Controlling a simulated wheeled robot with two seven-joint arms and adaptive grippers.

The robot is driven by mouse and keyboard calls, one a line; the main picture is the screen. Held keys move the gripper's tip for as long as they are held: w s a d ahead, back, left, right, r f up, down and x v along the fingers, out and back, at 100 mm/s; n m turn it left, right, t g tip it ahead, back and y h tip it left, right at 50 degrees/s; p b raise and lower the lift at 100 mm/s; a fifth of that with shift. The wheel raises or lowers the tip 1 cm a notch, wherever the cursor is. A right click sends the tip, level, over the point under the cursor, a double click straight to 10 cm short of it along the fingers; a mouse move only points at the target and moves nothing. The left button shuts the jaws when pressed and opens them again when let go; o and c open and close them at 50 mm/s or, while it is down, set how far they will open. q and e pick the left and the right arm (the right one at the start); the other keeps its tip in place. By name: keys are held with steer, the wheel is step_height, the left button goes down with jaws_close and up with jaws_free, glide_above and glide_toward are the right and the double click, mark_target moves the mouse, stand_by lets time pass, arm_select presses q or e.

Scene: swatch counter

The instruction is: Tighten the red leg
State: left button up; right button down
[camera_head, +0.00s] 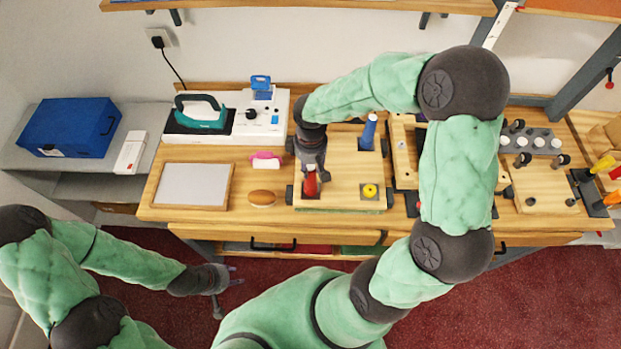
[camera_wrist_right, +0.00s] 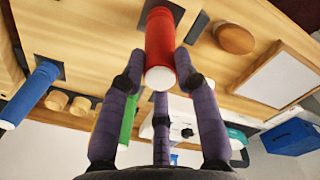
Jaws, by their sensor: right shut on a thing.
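The red leg (camera_head: 311,187) stands in a dark socket at the front left of the wooden board (camera_head: 340,168). My right gripper (camera_head: 312,170) reaches down over it and is shut on it. In the right wrist view the red leg (camera_wrist_right: 160,45) lies between the fingers of the gripper (camera_wrist_right: 158,72), with its pale round end towards the palm. Whether the leg is fully seated is hard to tell. My left gripper (camera_head: 229,287) is open and empty, off the table's front edge at lower left.
On the board stand a blue leg (camera_head: 368,132) and a yellow leg (camera_head: 370,191); a green leg (camera_wrist_right: 129,120) is partly hidden behind a finger. A wooden oval (camera_head: 263,198), pink item (camera_head: 266,161) and framed panel (camera_head: 192,185) lie left. My right arm covers the table's right part.

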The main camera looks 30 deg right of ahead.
steer(key=shift+f+m+b, duration=0.2)
steer(key=shift+m+b, duration=0.6)
steer(key=shift+m, duration=0.3)
steer(key=m+b, duration=0.2)
steer(key=m, duration=0.2)
steer(key=shift+m, duration=0.4)
steer(key=m+b, duration=0.2)
steer(key=m, duration=0.2)
steer(key=shift+m, duration=0.3)
steer(key=m+b, duration=0.1)
steer(key=m, duration=0.2)
steer(key=shift+r, duration=0.1)
steer(key=c, duration=1.1)
jaws_free()
steer(key=shift+c, duration=0.2)
